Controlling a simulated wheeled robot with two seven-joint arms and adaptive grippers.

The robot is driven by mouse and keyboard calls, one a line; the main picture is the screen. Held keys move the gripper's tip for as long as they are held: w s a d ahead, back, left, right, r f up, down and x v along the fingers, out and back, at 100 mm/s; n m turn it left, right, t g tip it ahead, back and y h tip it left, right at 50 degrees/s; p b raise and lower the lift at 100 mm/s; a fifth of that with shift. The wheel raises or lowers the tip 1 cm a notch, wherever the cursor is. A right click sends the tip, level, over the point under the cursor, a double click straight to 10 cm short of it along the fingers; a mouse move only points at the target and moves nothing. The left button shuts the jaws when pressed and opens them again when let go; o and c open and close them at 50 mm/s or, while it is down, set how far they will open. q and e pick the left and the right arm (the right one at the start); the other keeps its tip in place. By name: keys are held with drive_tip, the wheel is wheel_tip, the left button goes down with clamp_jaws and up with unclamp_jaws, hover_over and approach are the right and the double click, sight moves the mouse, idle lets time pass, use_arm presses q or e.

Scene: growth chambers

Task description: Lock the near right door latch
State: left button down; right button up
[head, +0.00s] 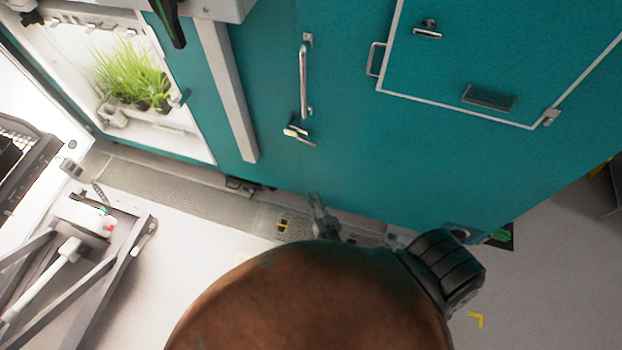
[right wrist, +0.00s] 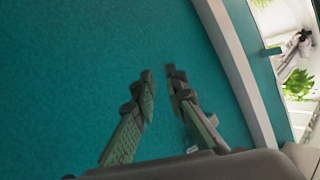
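A small metal door latch (head: 297,132) sits on the teal chamber front, just below a long vertical metal handle (head: 303,75). Its exact lever position is too small to tell. My right gripper (head: 316,200) shows below the latch in the head view, apart from it and partly hidden by my own arm. In the right wrist view my right gripper (right wrist: 161,72) has its two fingers apart with nothing clear between them, in front of a plain teal surface (right wrist: 80,70). The latch is not clearly seen there. My left gripper is not in view.
A lit open chamber with green plants (head: 130,75) is at the left. A pale vertical post (head: 228,90) stands between it and the teal front. A white-framed hatch (head: 460,112) is at the upper right. Grey metal equipment (head: 95,250) stands lower left. Floor at lower right is mostly clear.

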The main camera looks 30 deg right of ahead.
sight(309, 144)
drive_tip(key=o, duration=0.5)
drive_tip(key=w+d+r+n+t, duration=0.1)
drive_tip(key=r+n, duration=0.2)
drive_tip(key=n, duration=0.1)
drive_tip(key=w+d+r+n+t, duration=0.1)
drive_tip(key=w+d+r+n, duration=0.1)
drive_tip(key=r+n, duration=0.1)
drive_tip(key=w+d+r+n+t, duration=0.1)
drive_tip(key=r+n, duration=0.3)
drive_tip(key=r, duration=0.1)
drive_tip(key=shift+w+d+r+n, duration=0.15)
drive_tip(key=shift+w+d+n, duration=0.05)
drive_tip(key=shift+d+n, duration=0.1)
drive_tip(key=shift+c, duration=0.2)
drive_tip(key=shift+o, duration=0.2)
wheel_tip(309, 144, up, 7)
drive_tip(key=w+n+t+y, duration=0.1)
drive_tip(key=w+n+t, duration=0.1)
drive_tip(key=n, duration=0.6)
drive_tip(key=shift+d+r+n+y+b, duration=0.15)
drive_tip(key=shift+n+y+b, duration=0.15)
drive_tip(key=shift+b, duration=0.05)
drive_tip(key=x, duration=0.7)
drive_tip(key=shift+w+d, duration=0.1)
drive_tip(key=shift+w, duration=0.05)
drive_tip(key=shift+c, duration=0.2)
clamp_jaws()
